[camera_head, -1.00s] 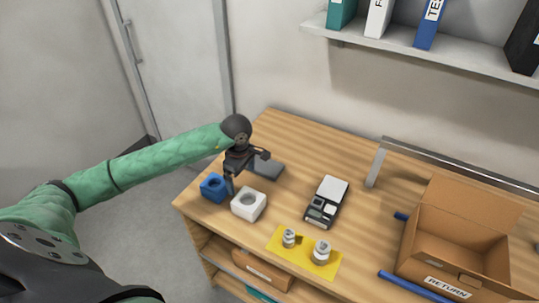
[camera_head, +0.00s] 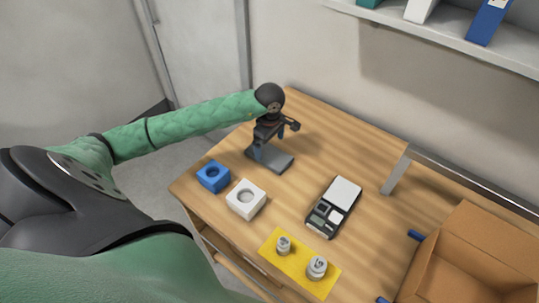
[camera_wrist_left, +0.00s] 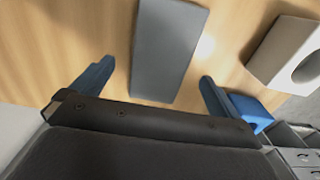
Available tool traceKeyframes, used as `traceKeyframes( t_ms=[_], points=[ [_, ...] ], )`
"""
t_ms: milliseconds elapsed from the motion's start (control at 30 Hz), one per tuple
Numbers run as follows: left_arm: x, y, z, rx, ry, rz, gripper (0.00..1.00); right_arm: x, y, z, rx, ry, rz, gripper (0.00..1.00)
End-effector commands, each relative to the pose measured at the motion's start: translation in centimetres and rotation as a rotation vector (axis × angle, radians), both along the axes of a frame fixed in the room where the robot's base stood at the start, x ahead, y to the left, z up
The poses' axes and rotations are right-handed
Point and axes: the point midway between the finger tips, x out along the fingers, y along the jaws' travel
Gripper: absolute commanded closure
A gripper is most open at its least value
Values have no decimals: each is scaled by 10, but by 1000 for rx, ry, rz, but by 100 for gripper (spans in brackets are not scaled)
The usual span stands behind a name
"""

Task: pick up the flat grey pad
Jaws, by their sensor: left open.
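The flat grey pad (camera_head: 270,160) lies on the wooden table, behind the blue and white blocks in the head view. In the left wrist view the grey pad (camera_wrist_left: 168,50) lies between the two blue fingers and beyond their tips. My left gripper (camera_head: 267,143) is open and stands just above the pad's back left part, hiding some of it. In the left wrist view my left gripper (camera_wrist_left: 158,75) is empty, with a finger to either side of the pad. My right gripper does not show.
A blue block (camera_head: 213,177) and a white block (camera_head: 246,199), each with a round hole, stand nearby. A scale (camera_head: 333,207) is to the right. A yellow mat (camera_head: 300,266) holds two weights. A cardboard box (camera_head: 470,262) and a metal rail (camera_head: 395,172) are further right.

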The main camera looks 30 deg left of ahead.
Motion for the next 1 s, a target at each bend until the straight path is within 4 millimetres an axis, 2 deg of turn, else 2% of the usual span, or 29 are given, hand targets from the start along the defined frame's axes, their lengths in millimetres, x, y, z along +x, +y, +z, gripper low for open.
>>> traceKeyframes(
  t_ms=[200, 300, 567, 800, 1000],
  points=[
    [-1, 3, -31, -2, 4, 1, 0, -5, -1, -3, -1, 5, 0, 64],
    [0, 3, -40, -1, 1, 1, 0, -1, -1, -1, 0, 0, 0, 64],
    [0, 3, -43, 0, 0, 0, 0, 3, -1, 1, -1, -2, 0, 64],
    [0, 3, -43, 0, 0, 0, 45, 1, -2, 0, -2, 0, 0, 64],
    [0, 3, -43, 0, 0, 0, 45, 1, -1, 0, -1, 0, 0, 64]
  ],
)
